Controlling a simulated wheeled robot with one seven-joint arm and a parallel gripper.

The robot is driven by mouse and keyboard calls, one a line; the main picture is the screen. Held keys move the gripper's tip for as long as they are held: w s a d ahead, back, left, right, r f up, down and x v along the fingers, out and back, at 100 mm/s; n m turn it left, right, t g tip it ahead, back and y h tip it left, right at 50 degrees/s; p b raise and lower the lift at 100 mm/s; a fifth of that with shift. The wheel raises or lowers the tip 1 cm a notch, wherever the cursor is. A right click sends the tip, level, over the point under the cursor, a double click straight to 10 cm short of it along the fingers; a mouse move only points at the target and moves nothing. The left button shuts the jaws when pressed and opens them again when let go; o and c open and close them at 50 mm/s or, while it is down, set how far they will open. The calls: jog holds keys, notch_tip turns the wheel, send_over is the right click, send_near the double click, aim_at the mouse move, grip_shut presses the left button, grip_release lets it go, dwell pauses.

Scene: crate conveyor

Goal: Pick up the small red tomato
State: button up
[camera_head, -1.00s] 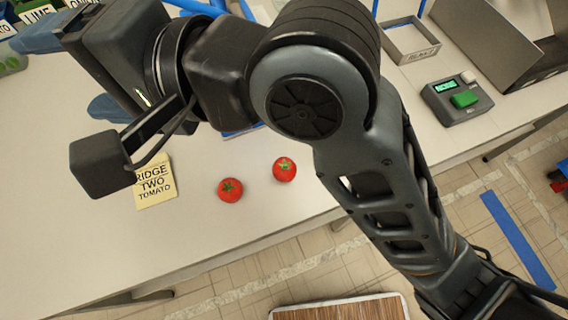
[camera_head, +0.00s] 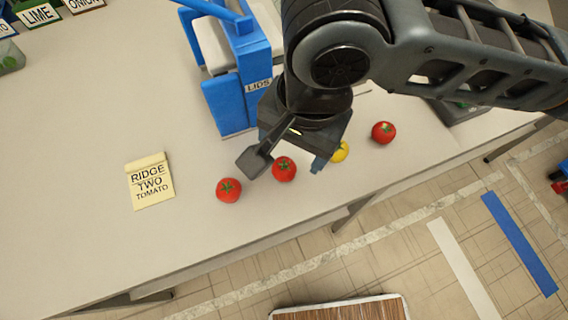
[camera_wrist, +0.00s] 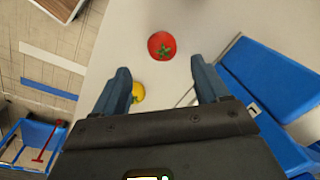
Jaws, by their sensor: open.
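Three red tomatoes with green tops lie on the pale counter in the head view: the left one (camera_head: 229,190), the middle one (camera_head: 284,168) and the right one (camera_head: 383,132). They look alike in size, so I cannot tell which is the small one. My gripper (camera_head: 288,163) is open, above the counter around the middle tomato in the picture. In the wrist view, one red tomato (camera_wrist: 162,45) shows ahead of the open fingers (camera_wrist: 162,85), with nothing held. A yellow round item (camera_head: 340,152) is partly hidden by my gripper; it also shows beside the left finger in the wrist view (camera_wrist: 138,92).
A blue stand labelled LIDS (camera_head: 232,103) is close behind my gripper. A note reading RIDGE TWO TOMATO (camera_head: 150,182) lies to the left. The counter's front edge is near the tomatoes. The left of the counter is largely clear.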

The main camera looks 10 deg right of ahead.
aim_at(286, 164)
jog(key=f, duration=0.4)
jog(key=a+f, duration=0.1)
jog(key=f, duration=0.1)
jog(key=shift+w+f+p, duration=0.2)
jog(key=shift+w+p, duration=0.1)
jog(key=shift+p, duration=0.05)
jog(key=shift+c, duration=0.4)
jog(key=c, duration=1)
